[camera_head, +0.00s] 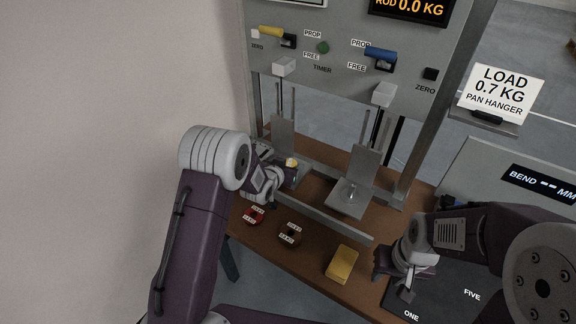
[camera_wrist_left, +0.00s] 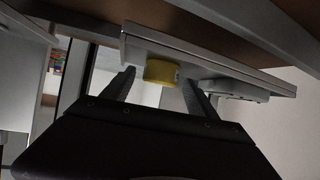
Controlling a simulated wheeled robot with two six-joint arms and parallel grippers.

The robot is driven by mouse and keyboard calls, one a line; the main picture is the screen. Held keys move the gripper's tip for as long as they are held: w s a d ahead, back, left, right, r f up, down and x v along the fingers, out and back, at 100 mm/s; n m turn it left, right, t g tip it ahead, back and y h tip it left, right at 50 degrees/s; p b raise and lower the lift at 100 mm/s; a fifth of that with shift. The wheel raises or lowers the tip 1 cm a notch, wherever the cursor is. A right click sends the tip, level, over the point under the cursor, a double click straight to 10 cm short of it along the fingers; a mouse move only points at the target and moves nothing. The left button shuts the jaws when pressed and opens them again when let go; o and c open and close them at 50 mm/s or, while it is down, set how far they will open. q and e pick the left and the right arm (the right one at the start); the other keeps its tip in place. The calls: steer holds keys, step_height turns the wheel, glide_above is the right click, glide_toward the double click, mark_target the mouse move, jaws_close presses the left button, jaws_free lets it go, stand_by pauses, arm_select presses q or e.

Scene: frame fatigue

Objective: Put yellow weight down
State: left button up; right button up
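The yellow weight (camera_head: 291,162) is at the left hanging pan of the test frame, partly hidden by my left gripper (camera_head: 284,174). In the left wrist view the yellow weight (camera_wrist_left: 161,72) rests against the flat grey pan (camera_wrist_left: 230,75). The fingers of my left gripper (camera_wrist_left: 158,80) are spread on either side of it, with a visible gap on both sides. My right gripper (camera_head: 393,280) is low at the right, over the table beside the dark mat; whether its fingers are open is unclear.
A red weight (camera_head: 253,216) and a dark brown weight (camera_head: 290,233) lie on the wooden table. A yellow block (camera_head: 341,263) lies near the front edge. The right pan (camera_head: 350,196) looks empty. Frame uprights and a crossbar stand close to my left gripper. A sign (camera_head: 502,90) reads LOAD 0.7 KG.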

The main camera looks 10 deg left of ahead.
arm_select(q)
steer(key=shift+r+p, duration=0.3)
steer(key=shift+r, duration=0.05)
steer(key=v, duration=1.2)
steer(key=s+a+f+n+g+y, duration=0.1)
steer(key=s+g, duration=0.4)
steer(key=s, duration=0.6)
steer(key=s+a+f+n+g+y, duration=0.1)
steer(key=s+f+g, duration=0.3)
steer(key=s, duration=0.7)
steer(key=shift+s+a+f+g, duration=0.25)
steer(key=shift+a+f+g, duration=0.15)
steer(key=shift+a+g, duration=0.5)
steer(key=shift+r, duration=0.1)
